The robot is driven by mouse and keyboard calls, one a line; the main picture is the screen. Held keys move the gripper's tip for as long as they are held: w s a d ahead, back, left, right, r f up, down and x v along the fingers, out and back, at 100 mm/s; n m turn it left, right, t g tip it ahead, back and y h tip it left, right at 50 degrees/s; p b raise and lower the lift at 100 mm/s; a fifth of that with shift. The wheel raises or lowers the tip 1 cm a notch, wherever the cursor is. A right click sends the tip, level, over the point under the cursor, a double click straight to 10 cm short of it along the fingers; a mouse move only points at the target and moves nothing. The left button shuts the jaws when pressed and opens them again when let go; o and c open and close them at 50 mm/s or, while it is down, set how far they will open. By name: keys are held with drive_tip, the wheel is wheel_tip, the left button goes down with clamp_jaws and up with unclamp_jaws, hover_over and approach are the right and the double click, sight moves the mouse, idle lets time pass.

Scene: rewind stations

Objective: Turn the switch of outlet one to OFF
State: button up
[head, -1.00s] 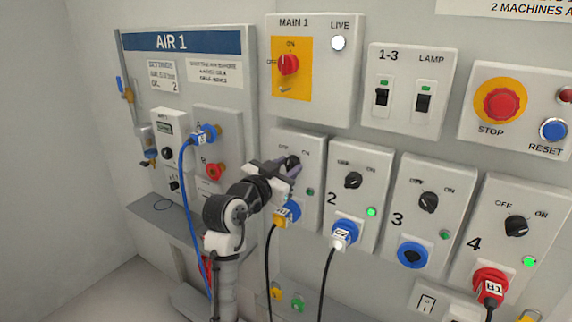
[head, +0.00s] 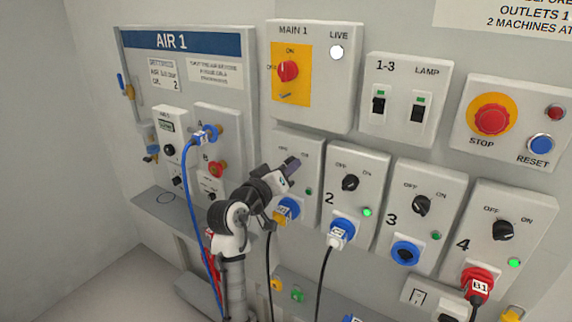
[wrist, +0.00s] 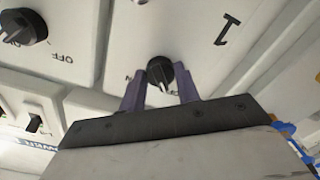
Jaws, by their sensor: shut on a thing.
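The outlet one panel (head: 311,160) is on the wall, partly covered by my arm in the head view. Its black switch knob (wrist: 158,70) shows in the wrist view, which is upside down, between the two purple fingers. My gripper (wrist: 160,88) is shut on this knob, one finger on each side. The knob's white mark faces down in that view, between the fingers; its exact setting is hard to tell. The outlet one lamp (head: 308,191) is dim green.
Outlet two (head: 350,183) is close on the right, with a bright green lamp (head: 367,212). A blue plug (head: 289,207) with a black cable is just below my gripper. The MAIN 1 box (head: 313,85) sits above, and the AIR 1 board (head: 232,90) with its blue hose is left.

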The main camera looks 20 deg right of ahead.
drive_tip(key=shift+n, duration=0.5)
drive_tip(key=o, duration=1)
drive_tip(key=b+v, duration=0.3)
drive_tip(key=v, duration=1.1)
drive_tip(key=shift+b, duration=0.4)
drive_tip(key=shift+d, duration=0.1)
